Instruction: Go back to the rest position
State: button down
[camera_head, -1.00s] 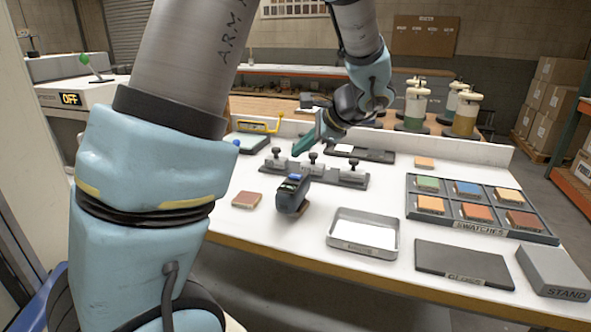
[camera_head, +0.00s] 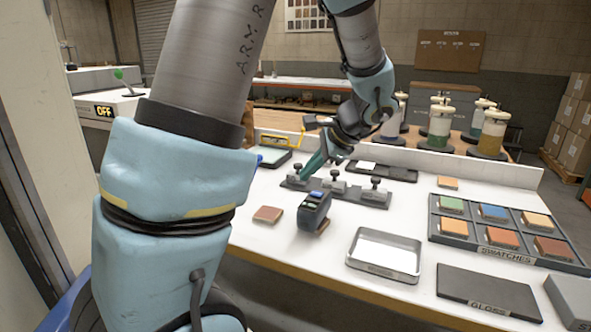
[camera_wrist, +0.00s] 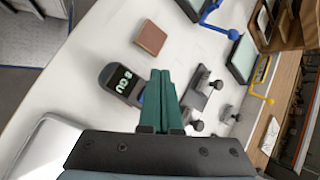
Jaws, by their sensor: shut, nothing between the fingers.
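My gripper (camera_head: 314,166) is above the table's back left part, near the clamp rack with several dark knobs (camera_head: 340,186). In the wrist view my gripper (camera_wrist: 161,75) shows its green fingers together, with nothing between them. A dark handheld meter (camera_head: 313,212) stands on the table in front of the rack; in the wrist view the meter (camera_wrist: 121,80) shows a lit display just left of the fingers. How far the fingers are above the rack I cannot tell.
A brown tile (camera_head: 267,214) lies left of the meter. A metal tray (camera_head: 384,276), a dark gloss board (camera_head: 488,292) and a swatches rack (camera_head: 504,250) fill the front and right. Colorant canisters (camera_head: 439,126) stand behind. A yellow-handled device (camera_head: 278,143) is at the back left.

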jog(key=s+a+f+n+g+h, duration=0.1)
jog(key=s+a+f+n+h, duration=0.2)
jog(key=s+a+n, duration=0.3)
jog(key=s+a+f+n+g+h, duration=0.2)
jog(key=s+a+f+n+h, duration=0.1)
jog(key=s+a+n, duration=0.2)
jog(key=shift+s+a+n, duration=0.4)
jog(key=shift+a+n, duration=1)
jog(key=shift+n, duration=0.8)
jog(key=c, duration=1.6)
grip_release()
